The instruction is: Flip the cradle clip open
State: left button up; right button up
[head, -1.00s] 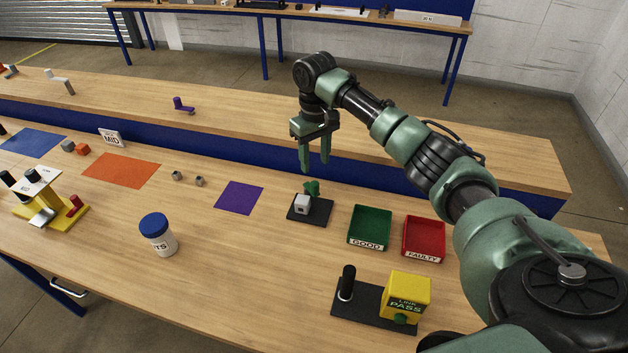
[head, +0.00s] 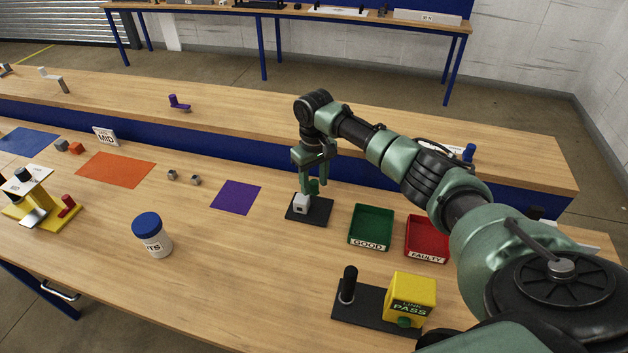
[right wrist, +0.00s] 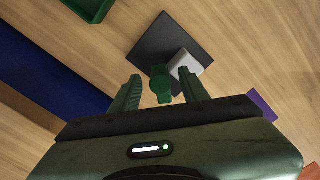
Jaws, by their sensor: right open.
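The cradle (head: 320,215) is a black square plate on the bench with a light grey block (head: 301,204) on it. The green clip (head: 314,188) stands beside the block, partly hidden by the fingers in the head view. In the right wrist view the clip (right wrist: 160,82) lies between the fingertips, with the grey block (right wrist: 185,65) close by the right finger. My right gripper (head: 313,190) is open, pointing down just over the cradle, its fingers either side of the clip. I cannot tell if they touch it. My left gripper is not in view.
A green GOOD tray (head: 371,226) and a red FAULTY tray (head: 428,238) stand right of the cradle. A yellow LINK PASS box (head: 411,293) is nearer. A purple mat (head: 236,197) lies left. A blue-lidded jar (head: 152,236) stands further left.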

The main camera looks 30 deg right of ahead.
jog(key=shift+f, duration=0.2)
jog(key=shift+r, duration=0.1)
grip_shut()
jog(key=shift+n, duration=0.3)
jog(key=shift+d+r+n+p, duration=0.1)
jog(key=shift+d+n+p, duration=0.1)
jog(key=shift+n+p, duration=0.3)
jog(key=shift+w+d+n, duration=0.1)
jog(key=shift+d+n, duration=0.15)
jog(key=shift+n, duration=0.55)
jog(key=shift+w+d+n, duration=0.15)
jog(key=shift+d+n, duration=0.15)
jog(key=shift+n, duration=0.8)
jog(key=shift+w+d+n, duration=0.15)
jog(key=shift+d+n, duration=0.05)
jog(key=shift+n, duration=0.45)
jog(key=shift+w+d+n, duration=0.1)
jog(key=shift+d+n, duration=0.05)
jog(key=shift+n, duration=0.5)
